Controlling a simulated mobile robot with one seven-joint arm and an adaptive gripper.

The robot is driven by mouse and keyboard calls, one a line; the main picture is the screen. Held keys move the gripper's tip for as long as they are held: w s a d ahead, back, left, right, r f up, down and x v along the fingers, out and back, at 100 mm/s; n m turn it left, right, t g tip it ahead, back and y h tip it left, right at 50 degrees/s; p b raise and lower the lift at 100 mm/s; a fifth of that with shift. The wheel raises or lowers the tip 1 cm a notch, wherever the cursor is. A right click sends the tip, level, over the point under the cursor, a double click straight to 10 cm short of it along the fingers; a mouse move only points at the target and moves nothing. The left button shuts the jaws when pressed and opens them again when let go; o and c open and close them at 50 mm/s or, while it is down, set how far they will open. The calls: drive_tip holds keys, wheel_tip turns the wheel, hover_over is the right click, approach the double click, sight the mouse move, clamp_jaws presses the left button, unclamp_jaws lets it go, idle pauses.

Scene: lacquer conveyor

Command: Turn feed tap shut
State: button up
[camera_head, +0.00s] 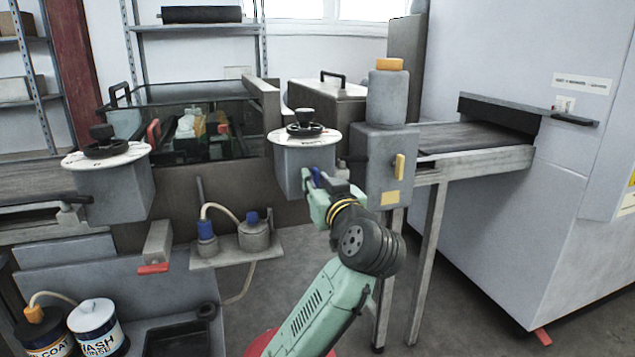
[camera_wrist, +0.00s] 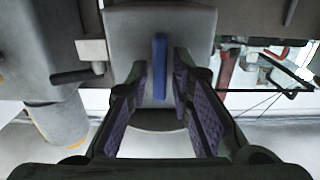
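A blue lever (camera_wrist: 160,66) stands upright in the wrist view on the face of a grey box (camera_wrist: 190,20). My gripper (camera_wrist: 163,78) is open, with one finger on each side of the lever and a gap on both sides. I cannot tell how deep the lever sits between the fingers. In the head view my gripper (camera_head: 318,182) is at the front of the grey box (camera_head: 302,165) under a white dial plate (camera_head: 304,137). The lever is mostly hidden there. No label shows which lever is the feed tap.
A grey unit with a yellow lever (camera_head: 399,166) and grey bottle (camera_head: 388,95) stands close right of my gripper. A similar dial box (camera_head: 115,195) and a red-ended lever (camera_head: 153,268) are left. A shelf with blue-capped fittings (camera_head: 236,252) sits lower left.

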clamp_jaws()
drive_tip(key=shift+m, duration=0.4)
drive_tip(key=m, duration=0.3)
drive_tip(key=shift+d, duration=0.1)
drive_tip(key=m+p, duration=0.1)
drive_tip(key=m, duration=0.3)
drive_tip(key=m+p, duration=0.1)
drive_tip(key=m, duration=0.4)
drive_tip(key=m+p, duration=0.1)
drive_tip(key=m, duration=0.4)
drive_tip(key=shift+d+f, duration=0.25)
drive_tip(key=shift+f, duration=0.05)
drive_tip(key=shift+w+p, duration=0.1)
drive_tip(key=shift+p, duration=0.2)
drive_tip(key=shift+o, duration=1.6)
unclamp_jaws()
